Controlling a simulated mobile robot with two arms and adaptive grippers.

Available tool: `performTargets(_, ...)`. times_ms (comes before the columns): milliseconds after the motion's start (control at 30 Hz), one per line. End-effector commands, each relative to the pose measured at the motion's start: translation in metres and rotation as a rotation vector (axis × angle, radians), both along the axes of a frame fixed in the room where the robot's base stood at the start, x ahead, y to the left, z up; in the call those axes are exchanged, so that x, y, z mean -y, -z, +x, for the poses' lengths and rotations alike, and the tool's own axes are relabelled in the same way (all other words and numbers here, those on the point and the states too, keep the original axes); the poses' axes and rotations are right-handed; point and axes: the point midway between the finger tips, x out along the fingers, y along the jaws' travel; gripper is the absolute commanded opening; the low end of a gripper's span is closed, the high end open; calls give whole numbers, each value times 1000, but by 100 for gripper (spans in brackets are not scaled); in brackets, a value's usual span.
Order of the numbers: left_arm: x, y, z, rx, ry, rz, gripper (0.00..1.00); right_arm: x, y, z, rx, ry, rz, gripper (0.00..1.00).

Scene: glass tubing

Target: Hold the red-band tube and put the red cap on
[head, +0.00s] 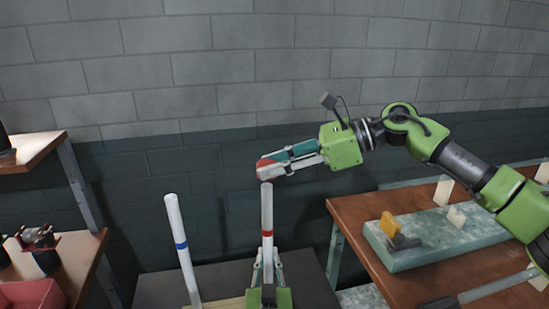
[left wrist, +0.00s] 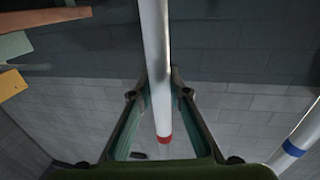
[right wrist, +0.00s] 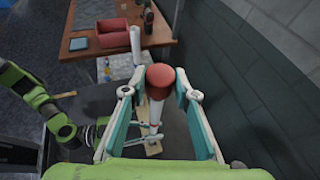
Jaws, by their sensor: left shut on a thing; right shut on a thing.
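The white red-band tube (head: 267,210) stands roughly upright, its red band below mid-length. My left gripper (head: 267,262) is shut around it below the band; the tube also runs between those fingers in the left wrist view (left wrist: 155,60). My right gripper (head: 272,168) is shut on the red cap (head: 264,164) at the tube's top end. In the right wrist view the cap (right wrist: 160,76) sits between the fingertips, in line with the tube (right wrist: 155,112) below. The fingers partly hide the cap, and I cannot tell whether it is seated on the tube.
A blue-band tube (head: 180,240) stands to the left, apart from the grippers. A wooden table (head: 350,210) at right carries a greenish slab (head: 400,255) with small blocks. Shelves with a red bin (head: 32,294) are at left. A block wall is behind.

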Motion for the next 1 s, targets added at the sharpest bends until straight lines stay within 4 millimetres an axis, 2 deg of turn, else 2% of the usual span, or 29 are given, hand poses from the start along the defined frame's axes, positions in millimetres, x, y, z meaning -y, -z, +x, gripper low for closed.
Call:
performTargets(700, 0, 1, 0, -1, 0, 0, 0, 0, 35, 0, 0, 0, 1, 14)
performTargets(1000, 0, 1, 0, -1, 0, 0, 0, 0, 42, 0, 1, 0, 1, 14)
